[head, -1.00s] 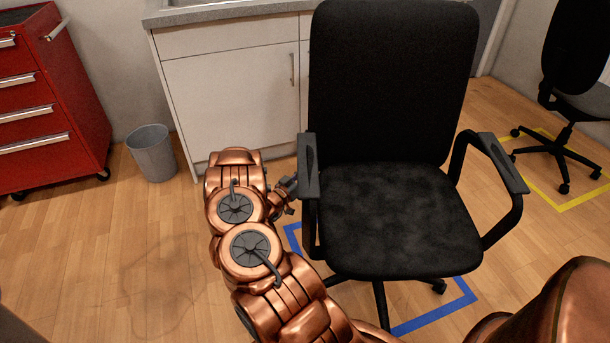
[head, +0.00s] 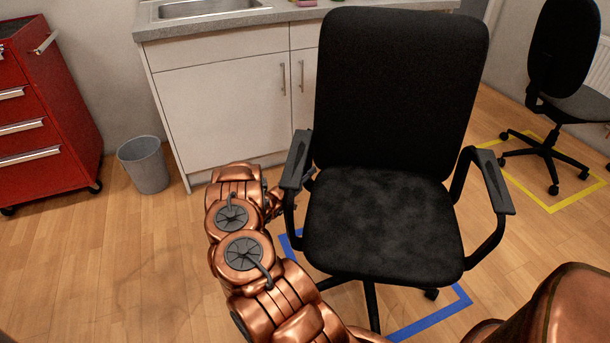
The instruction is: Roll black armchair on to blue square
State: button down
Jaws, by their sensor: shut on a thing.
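The black armchair (head: 385,225) stands upright in the head view, right of the middle, with its seat toward me. The blue square (head: 432,318) is a taped outline on the floor under the chair. Its left corner and right front edge show; the rest is hidden by the chair and my arm. At least one caster at the right is near or inside the right edge. My gripper (head: 283,199) is at the chair's left armrest (head: 295,165), shut on it; the fingers are mostly hidden behind the arm and armrest.
A white sink cabinet (head: 222,112) stands close behind the chair. A grey bin (head: 144,165) and a red tool cabinet (head: 45,125) are at the left. Another black chair (head: 560,70) stands on a yellow square (head: 553,207) at the right. The floor at the left front is clear.

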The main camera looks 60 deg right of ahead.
aim_at(315, 161)
jog(key=shift+w+d, duration=0.1)
jog(key=shift+d, duration=0.3)
jog(key=shift+d, duration=0.55)
jog(key=shift+w+d+f+b, duration=0.1)
jog(key=shift+d+b, duration=0.45)
jog(key=shift+d, duration=1.8)
jog(key=shift+d+b, duration=0.3)
jog(key=shift+d, duration=0.6)
jog(key=c, duration=0.8)
grip_release()
jog(key=shift+o, duration=0.2)
